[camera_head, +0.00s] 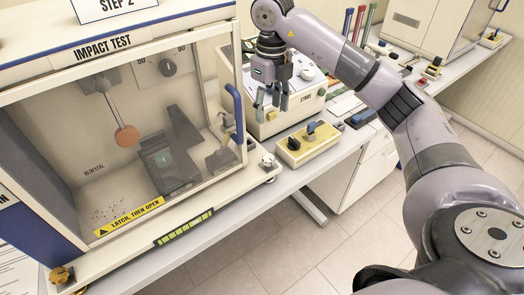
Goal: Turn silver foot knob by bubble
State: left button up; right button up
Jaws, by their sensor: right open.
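The impact test machine (120,225) stands on the bench at left. A silver foot knob (267,161) sits at the front right corner of its base. A yellow-green level strip (184,227) lies along the front edge of the base; its bubble is too small to make out. A brass-coloured knob (62,276) is at the base's front left corner. My right gripper (270,99) points down, open and empty, above and behind the silver knob, apart from it. My left gripper is out of view.
A blue door handle (235,113) stands out from the machine's right side, close to my right gripper. A yellow switch box (307,145) and a cream instrument (300,98) are on the bench to the right. Open floor (300,245) lies in front.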

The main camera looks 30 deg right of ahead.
jog(key=p, duration=0.2)
send_over(269, 157)
notch_tip(269, 157, down, 6)
notch_tip(269, 157, down, 9)
jog(key=shift+s+a+f+p, duration=0.1)
jog(key=shift+f+p, duration=0.1)
jog(key=shift+p, duration=1)
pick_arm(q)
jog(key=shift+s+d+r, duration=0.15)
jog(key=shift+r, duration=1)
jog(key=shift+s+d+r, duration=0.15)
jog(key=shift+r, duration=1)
pick_arm(e)
jog(key=shift+f, duration=0.85)
jog(key=c, duration=1.1)
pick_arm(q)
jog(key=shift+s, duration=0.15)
pick_arm(e)
jog(key=shift+c, duration=0.2)
